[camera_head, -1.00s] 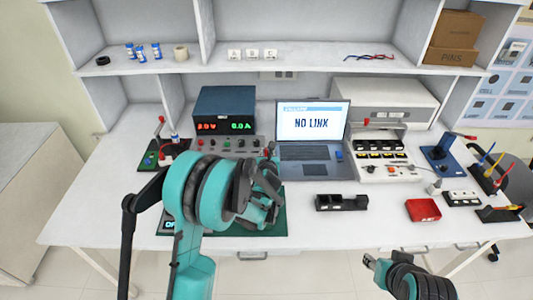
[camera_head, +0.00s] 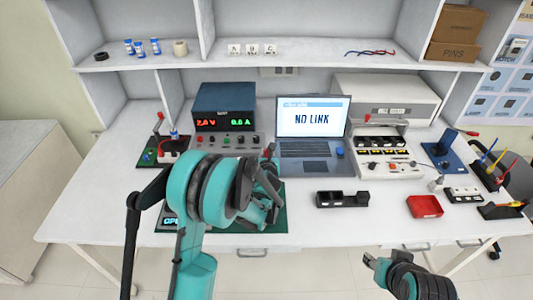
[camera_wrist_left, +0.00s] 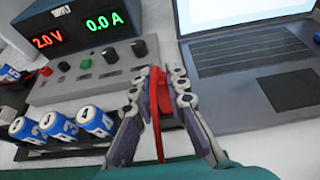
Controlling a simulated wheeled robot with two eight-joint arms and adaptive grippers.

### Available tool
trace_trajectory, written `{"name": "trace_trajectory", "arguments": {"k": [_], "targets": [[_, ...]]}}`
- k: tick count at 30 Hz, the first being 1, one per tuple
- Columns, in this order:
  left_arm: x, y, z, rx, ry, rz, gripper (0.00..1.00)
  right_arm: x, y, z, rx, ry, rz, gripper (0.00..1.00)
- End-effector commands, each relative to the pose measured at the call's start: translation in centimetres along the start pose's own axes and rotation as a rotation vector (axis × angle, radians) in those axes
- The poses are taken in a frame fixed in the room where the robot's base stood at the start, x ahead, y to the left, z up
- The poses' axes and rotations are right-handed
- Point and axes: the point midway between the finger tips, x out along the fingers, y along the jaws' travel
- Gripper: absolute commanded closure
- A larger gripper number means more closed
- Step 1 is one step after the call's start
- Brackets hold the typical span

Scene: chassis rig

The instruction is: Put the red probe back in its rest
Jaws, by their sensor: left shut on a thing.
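My left gripper (camera_wrist_left: 161,84) is shut on the red probe (camera_wrist_left: 157,112), which stands between its fingers in the left wrist view. In the head view the probe's red end (camera_head: 270,150) shows just above my left gripper (camera_head: 270,172), in front of the laptop's left edge. My left arm hides much of the probe and the mat below. I cannot tell for sure which object is the probe's rest. My right gripper (camera_head: 370,262) is low in the head view, off the front edge of the table; its jaw state is unclear.
A power supply (camera_head: 222,118) reading 2.0 V and a laptop (camera_head: 312,125) showing NO LINK stand behind. A green mat (camera_head: 278,222) lies under my left arm. A black holder (camera_head: 342,200), red tray (camera_head: 424,206) and tool rack (camera_head: 488,178) stand to the right.

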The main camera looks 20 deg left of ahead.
Motion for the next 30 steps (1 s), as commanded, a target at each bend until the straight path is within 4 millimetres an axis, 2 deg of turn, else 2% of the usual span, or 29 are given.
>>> {"name": "trace_trajectory", "arguments": {"k": [15, 16, 18, 19, 30], "targets": [[0.5, 0.0, -1.2, 0.000, 0.000, 0.000, 1.00, 0.3, 0.0, 0.2, 0.000, 0.000, 0.000, 0.60], [0.5, 0.0, -1.2, 0.000, 0.000, 0.000, 0.83, 0.3, 0.0, 0.2, 0.000, 0.000, 0.000, 0.60], [0.5, 0.0, -1.2, 0.000, 0.000, 0.000, 0.65, 0.3, 0.0, 0.2, 0.000, 0.000, 0.000, 0.60], [0.5, 0.0, -1.2, 0.000, 0.000, 0.000, 0.62, 0.3, 0.0, 0.2, 0.000, 0.000, 0.000, 0.60], [-0.1, 0.0, -1.2, 0.000, 0.000, -0.001, 0.62, 0.3, 0.0, 0.2, 0.000, 0.000, 0.000, 0.60]]}}
